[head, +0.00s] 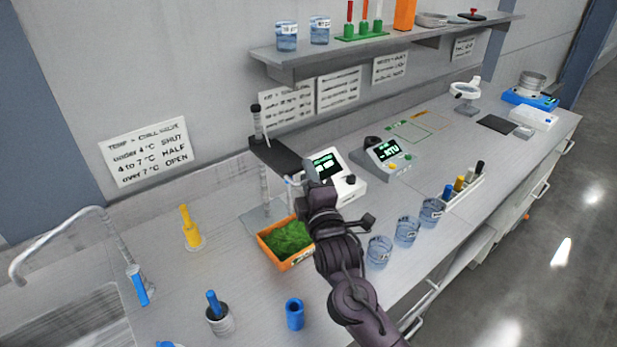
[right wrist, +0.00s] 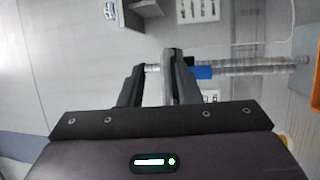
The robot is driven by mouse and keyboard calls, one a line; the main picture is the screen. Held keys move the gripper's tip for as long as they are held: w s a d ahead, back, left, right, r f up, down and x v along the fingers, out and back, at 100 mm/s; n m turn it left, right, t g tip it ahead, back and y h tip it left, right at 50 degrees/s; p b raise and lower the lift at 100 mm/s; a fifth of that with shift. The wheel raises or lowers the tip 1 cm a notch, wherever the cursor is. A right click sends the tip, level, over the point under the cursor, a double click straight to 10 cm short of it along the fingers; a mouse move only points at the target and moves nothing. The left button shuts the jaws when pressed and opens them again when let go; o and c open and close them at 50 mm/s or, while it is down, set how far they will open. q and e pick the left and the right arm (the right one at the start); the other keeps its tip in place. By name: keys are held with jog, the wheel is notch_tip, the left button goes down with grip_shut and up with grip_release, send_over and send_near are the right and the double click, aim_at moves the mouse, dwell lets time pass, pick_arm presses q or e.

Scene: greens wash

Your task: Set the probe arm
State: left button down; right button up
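The probe stand in the head view has a pale post (head: 264,185) on a flat grey base (head: 258,217). A black probe arm (head: 275,155) reaches from the post to the right, above an orange tray of greens (head: 270,243). My right gripper (head: 312,178) is beside the arm's right end; it hides part of this area. In the right wrist view my right gripper's fingers (right wrist: 155,70) stand apart. A pale rod with a blue piece (right wrist: 203,72) runs sideways at their tips; I cannot tell whether they touch it. My left gripper is not in view.
A white meter (head: 347,190) and a grey meter (head: 388,158) stand right of the stand. Several beakers (head: 406,231) line the front edge. A yellow valve (head: 190,228) stands left, by the sink (head: 85,320). A shelf (head: 385,42) overhangs the counter.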

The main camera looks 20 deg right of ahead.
jog(key=shift+s+f, duration=0.1)
jog(key=s+f+b, duration=0.1)
jog(key=s+b, duration=0.2)
jog(key=s, duration=0.4)
jog(key=shift+s+a, duration=0.2)
jog(key=shift+s, duration=0.05)
